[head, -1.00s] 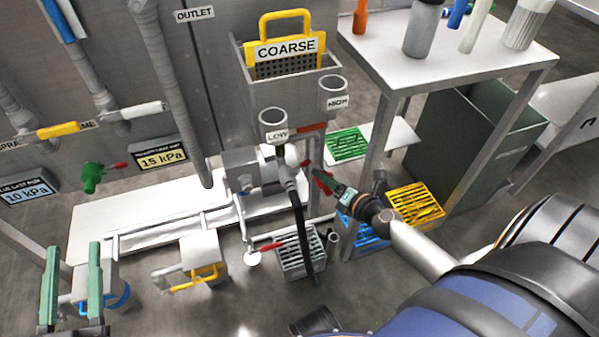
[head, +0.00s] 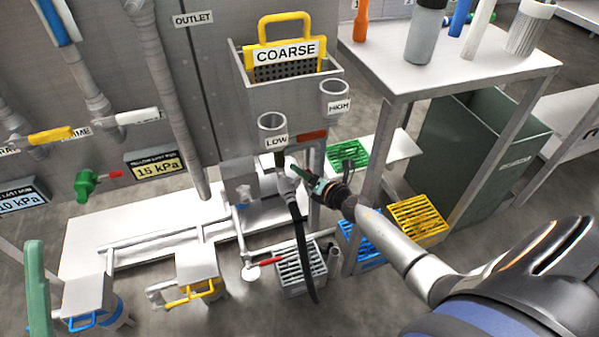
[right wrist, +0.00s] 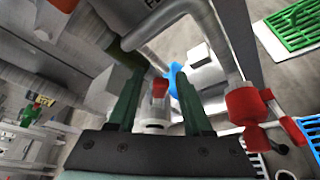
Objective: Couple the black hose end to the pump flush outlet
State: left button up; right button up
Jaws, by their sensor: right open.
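The black hose (head: 300,245) hangs beside the pump (head: 240,185), its upper end at a pale fitting (head: 287,186) under the cup marked LOW. I cannot tell whether that end is seated; the flush outlet is not clearly distinguishable. My right gripper (head: 301,176) is open just right of this fitting. In the right wrist view, its two dark green fingers (right wrist: 158,82) stand apart, with a pale cylinder with a red top (right wrist: 158,122) seen between them; contact cannot be told. My left gripper (head: 37,288) shows only one green finger at the lower left edge.
The LOW cup (head: 272,128) and HIGH cup (head: 334,96) are above my right gripper. A red valve (right wrist: 245,106) is close to the right finger. The white table (head: 445,62) and its legs stand to the right. A grey crate (head: 292,285) is below.

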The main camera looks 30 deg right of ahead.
jog(key=shift+x, duration=0.95)
grip_shut()
